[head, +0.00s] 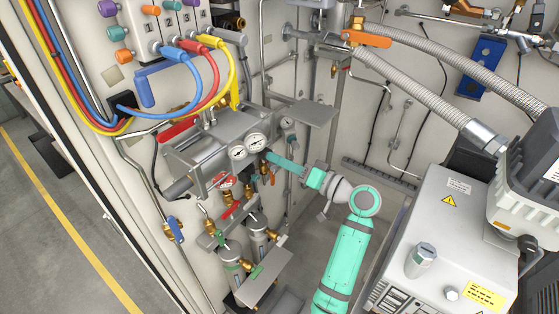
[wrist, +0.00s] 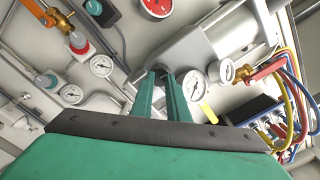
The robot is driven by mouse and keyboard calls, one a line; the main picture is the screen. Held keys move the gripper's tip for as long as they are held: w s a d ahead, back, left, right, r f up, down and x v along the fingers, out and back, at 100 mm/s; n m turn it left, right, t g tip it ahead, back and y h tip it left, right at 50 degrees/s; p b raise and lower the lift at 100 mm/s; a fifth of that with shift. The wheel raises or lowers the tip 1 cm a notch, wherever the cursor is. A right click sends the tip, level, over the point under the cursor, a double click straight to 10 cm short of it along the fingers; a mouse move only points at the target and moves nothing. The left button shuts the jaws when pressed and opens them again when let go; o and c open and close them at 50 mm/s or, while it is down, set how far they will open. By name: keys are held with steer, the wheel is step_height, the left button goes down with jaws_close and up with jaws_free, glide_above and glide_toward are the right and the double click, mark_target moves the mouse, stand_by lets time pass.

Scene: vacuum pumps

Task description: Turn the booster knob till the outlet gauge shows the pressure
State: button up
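My gripper (wrist: 160,76) has two teal fingers that point at the underside of the grey booster body (wrist: 190,48) in the wrist view. A narrow gap shows between the fingers, with something dark at their tips; I cannot tell whether they touch or hold it. In the head view my gripper (head: 268,158) reaches in from the right, close beside two white gauges, one at left (head: 238,153) and one at right (head: 255,142). Two white gauges, a nearer one (wrist: 194,86) and a farther one (wrist: 227,71), also show in the wrist view. The booster knob is not clearly visible, and which gauge is the outlet one is unclear.
A red-faced gauge (head: 226,182) and valves with red handles sit below the grey unit. Blue, red and yellow hoses (head: 212,85) hang above left. A grey pump (head: 445,235) stands at the right.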

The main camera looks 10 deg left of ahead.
steer(key=shift+d, duration=0.2)
stand_by(0.3)
steer(key=shift+v, duration=0.85)
steer(key=shift+s, duration=0.1)
